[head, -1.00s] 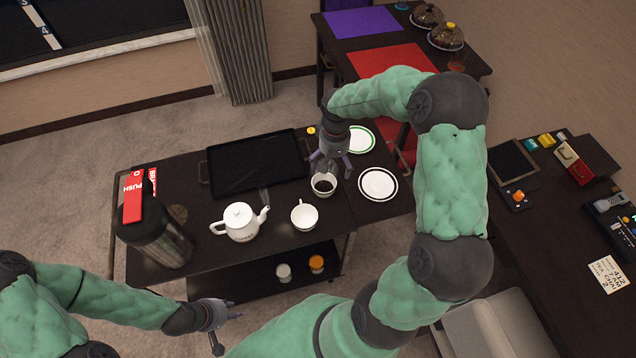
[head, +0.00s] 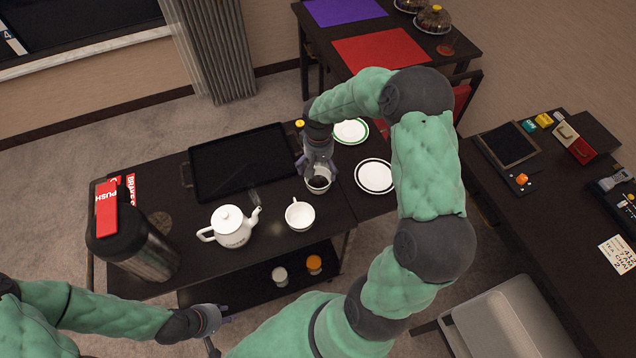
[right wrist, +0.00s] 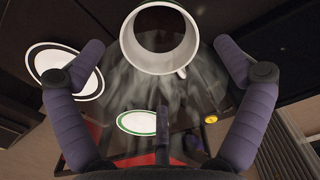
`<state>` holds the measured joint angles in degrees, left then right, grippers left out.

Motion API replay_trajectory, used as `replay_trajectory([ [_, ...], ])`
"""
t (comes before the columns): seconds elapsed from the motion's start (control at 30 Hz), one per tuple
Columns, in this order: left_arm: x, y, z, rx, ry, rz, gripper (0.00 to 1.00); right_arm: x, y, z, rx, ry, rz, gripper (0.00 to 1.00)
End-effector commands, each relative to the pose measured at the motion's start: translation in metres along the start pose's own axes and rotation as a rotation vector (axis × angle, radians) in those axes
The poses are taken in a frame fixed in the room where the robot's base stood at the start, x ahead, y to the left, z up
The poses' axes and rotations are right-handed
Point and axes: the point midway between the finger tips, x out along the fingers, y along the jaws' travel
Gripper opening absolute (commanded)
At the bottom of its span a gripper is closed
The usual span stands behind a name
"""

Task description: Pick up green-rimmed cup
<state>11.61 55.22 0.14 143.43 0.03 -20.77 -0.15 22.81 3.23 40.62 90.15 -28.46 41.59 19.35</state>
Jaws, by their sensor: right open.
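A white cup with dark liquid (head: 319,189) stands on the dark cart below my right gripper (head: 318,172). In the right wrist view this cup (right wrist: 185,52) is at the top, between the spread fingers, its handle pointing down and right. The right gripper is open and empty. My left gripper (head: 222,332) is low at the front of the cart, fingers apart, empty.
A white teapot (head: 231,228) stands left of the cups. A green-rimmed plate (head: 351,131) and a black-rimmed plate (head: 375,176) lie behind and to the right. A black tray (head: 236,162) and a dark dispenser (head: 137,249) are further left. Two small jars sit on the lower shelf.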

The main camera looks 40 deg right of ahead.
Motion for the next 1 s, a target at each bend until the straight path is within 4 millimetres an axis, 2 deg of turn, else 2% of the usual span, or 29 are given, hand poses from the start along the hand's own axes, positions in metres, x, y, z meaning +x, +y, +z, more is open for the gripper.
replay_trajectory([
  [0.23, 0.005, -0.002, 0.000, 0.000, 0.000, 0.000, 0.32, 0.018, -0.001, 0.002, 0.001, -0.002, 0.000, 1.00],
  [0.5, 0.015, -0.005, -0.001, 0.000, 0.000, 0.000, 0.32, 0.054, -0.003, 0.004, 0.001, -0.001, -0.001, 1.00],
  [0.77, 0.015, -0.005, -0.001, 0.000, 0.000, 0.000, 0.32, 0.058, -0.003, 0.003, 0.001, 0.001, -0.001, 1.00],
  [0.8, 0.015, -0.005, -0.001, 0.000, 0.000, 0.000, 0.32, 0.058, -0.003, 0.003, 0.001, 0.001, -0.001, 0.94],
  [0.9, 0.015, -0.005, -0.001, 0.000, 0.000, 0.000, 0.32, 0.058, -0.003, 0.004, 0.001, 0.001, -0.001, 0.66],
  [1.0, 0.015, -0.005, -0.001, 0.000, 0.000, 0.000, 0.32, 0.058, -0.003, 0.004, 0.001, 0.001, -0.001, 0.42],
])
